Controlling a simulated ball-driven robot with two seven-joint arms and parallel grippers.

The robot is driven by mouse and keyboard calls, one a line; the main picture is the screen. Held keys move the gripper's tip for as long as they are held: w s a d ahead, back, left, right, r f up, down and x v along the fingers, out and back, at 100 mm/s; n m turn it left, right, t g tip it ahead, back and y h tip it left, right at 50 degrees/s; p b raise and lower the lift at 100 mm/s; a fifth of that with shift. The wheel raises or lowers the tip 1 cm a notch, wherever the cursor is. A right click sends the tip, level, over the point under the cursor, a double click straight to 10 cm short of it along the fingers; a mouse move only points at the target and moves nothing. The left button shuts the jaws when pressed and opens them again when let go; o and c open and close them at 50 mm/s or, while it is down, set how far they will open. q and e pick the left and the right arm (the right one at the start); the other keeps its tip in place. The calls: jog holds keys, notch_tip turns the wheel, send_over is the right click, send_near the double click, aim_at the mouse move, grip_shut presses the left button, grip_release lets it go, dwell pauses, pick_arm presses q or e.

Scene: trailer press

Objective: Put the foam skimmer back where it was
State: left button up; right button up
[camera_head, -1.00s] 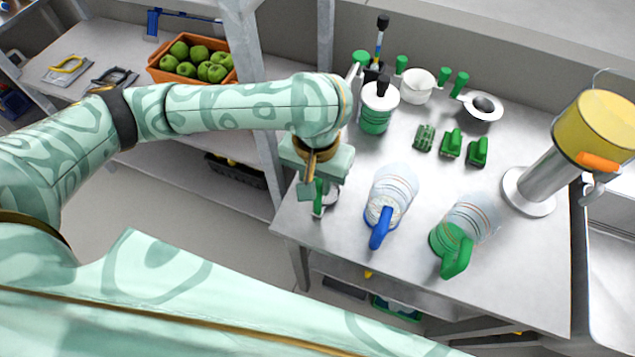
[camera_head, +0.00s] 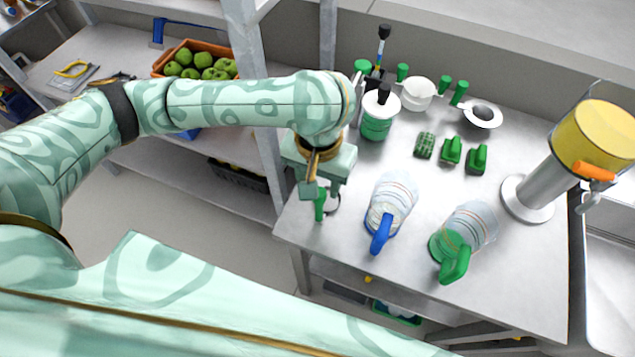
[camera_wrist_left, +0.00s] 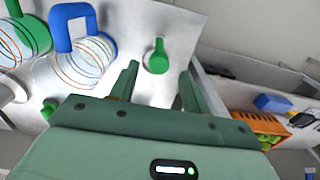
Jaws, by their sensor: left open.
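A small green-handled tool (camera_head: 320,206) lies at the table's near left corner, beneath my left gripper (camera_head: 316,188). It may be the foam skimmer; its head is partly hidden in the head view. In the left wrist view the green handle (camera_wrist_left: 158,56) lies ahead of and between the fingertips (camera_wrist_left: 158,72), which are apart and not closed on it. My left gripper is open and empty. A round dark-centred dish tool (camera_head: 482,114) with a green handle lies at the back of the table. My right gripper is not in view.
A blue-handled clear jug (camera_head: 392,200) and a green-handled one (camera_head: 470,230) stand right of the gripper. A green-banded container (camera_head: 376,122), white pot (camera_head: 417,94) and green blocks (camera_head: 451,151) are farther back. A shelf upright (camera_head: 255,110) stands left.

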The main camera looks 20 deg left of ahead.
pick_arm(q)
notch_tip(320, 180, up, 9)
jog(key=p, duration=0.4)
